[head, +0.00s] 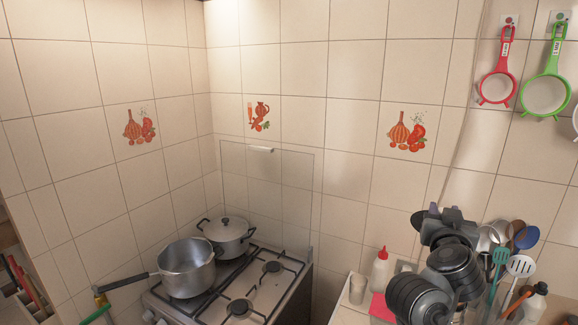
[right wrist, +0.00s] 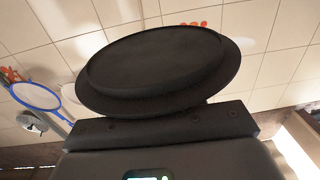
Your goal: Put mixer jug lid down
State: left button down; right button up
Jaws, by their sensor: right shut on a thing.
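The mixer jug lid is a black round disc with a stepped rim, large in the right wrist view (right wrist: 160,70). It covers the fingertips there, so the exact grip is hidden. In the head view my right gripper (head: 443,214) is at the lower right, in the air in front of the tiled wall and above the counter. It is shut on the lid, of which a dark edge (head: 418,220) seems to show at its left side. My left gripper is in neither view. I cannot make out the jug itself.
A white bottle with a red cap (head: 380,270), a white cup (head: 357,289) and a red item (head: 381,307) stand left of my right arm. Several utensils, including a slotted turner (head: 519,268), stand at its right. A stove with a pot (head: 186,270) and a lidded pot (head: 228,237) is further left.

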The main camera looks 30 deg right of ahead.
jog(key=w+a+f+n+t+y, duration=0.2)
jog(key=a+f+n+t+y, duration=0.3)
jog(key=f, duration=0.6)
jog(key=w+a+f+n+t+y, duration=0.1)
jog(key=w+a+f+n+y, duration=0.15)
jog(key=a+f+y, duration=0.65)
jog(key=s+a+f+n+y, duration=0.3)
jog(key=s+a+f, duration=0.15)
jog(key=f, duration=0.55)
jog(key=s+a+f+n+y, duration=0.3)
jog(key=s+a+f, duration=0.15)
jog(key=f, duration=0.55)
jog(key=a+f+m+h, duration=0.1)
jog(key=a+m+h, duration=0.2)
jog(key=a+h, duration=0.55)
notch_tip(320, 180, up, 9)
jog(key=a+y+p, duration=0.2)
jog(key=p, duration=0.7)
jog(key=shift+a+r+t, duration=0.15)
jog(key=shift+a+t, duration=0.15)
jog(key=shift+y, duration=0.25)
